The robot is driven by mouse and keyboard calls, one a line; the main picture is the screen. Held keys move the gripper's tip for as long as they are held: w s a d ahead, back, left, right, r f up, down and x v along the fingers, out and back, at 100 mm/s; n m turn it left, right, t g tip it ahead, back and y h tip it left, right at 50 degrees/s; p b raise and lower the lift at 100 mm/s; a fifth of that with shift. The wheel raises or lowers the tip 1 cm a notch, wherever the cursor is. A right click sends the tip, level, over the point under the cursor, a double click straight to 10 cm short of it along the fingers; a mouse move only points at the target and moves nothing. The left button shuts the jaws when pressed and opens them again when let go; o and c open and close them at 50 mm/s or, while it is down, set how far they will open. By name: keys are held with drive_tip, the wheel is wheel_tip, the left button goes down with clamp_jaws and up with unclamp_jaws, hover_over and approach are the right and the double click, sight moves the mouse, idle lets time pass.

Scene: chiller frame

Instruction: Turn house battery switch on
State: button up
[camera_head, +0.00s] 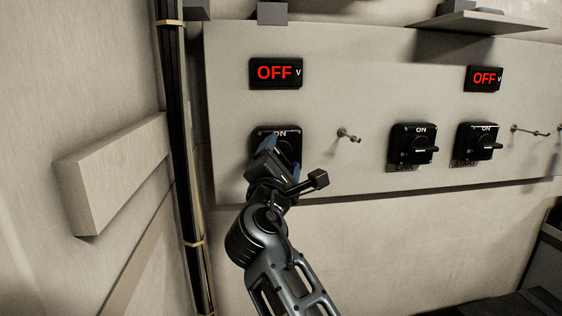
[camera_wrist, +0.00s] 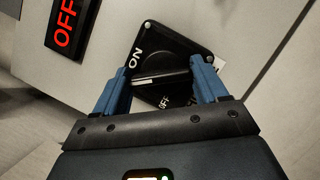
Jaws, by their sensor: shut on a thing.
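A black rotary battery switch (camera_head: 291,143) is mounted on the pale panel at left, below a display (camera_head: 276,73) reading red "OFF". My gripper (camera_head: 282,160) is at this switch and covers much of it in the head view. In the wrist view, the switch (camera_wrist: 155,33) shows ON and OFF marks. Its handle (camera_wrist: 162,78), with a white line, lies crosswise between those marks. The blue fingers of my gripper (camera_wrist: 162,84) are on either side of the handle, shut on it. The switch's name label is not readable.
Two more black switches (camera_head: 412,145) (camera_head: 478,141) sit to the right, their handles pointing sideways. Another display (camera_head: 485,78) reads "OFF". Small metal pegs (camera_head: 348,135) stick out of the panel. A dark vertical conduit (camera_head: 176,120) and a pale ledge (camera_head: 115,172) stand at left.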

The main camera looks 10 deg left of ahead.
drive_tip(key=m+g, duration=0.1)
drive_tip(key=m, duration=0.3)
drive_tip(key=shift+h, duration=0.4)
drive_tip(key=shift+m+g+p, duration=0.45)
drive_tip(key=shift+m+g, duration=0.35)
drive_tip(key=shift+m, duration=1)
drive_tip(key=o, duration=1.1)
drive_tip(key=shift+c, duration=0.2)
drive_tip(key=shift+r, duration=0.1)
drive_tip(key=s+b, duration=0.1)
drive_tip(key=s, duration=0.6)
drive_tip(key=shift+s+a, duration=0.35)
drive_tip(key=shift+a, duration=0.05)
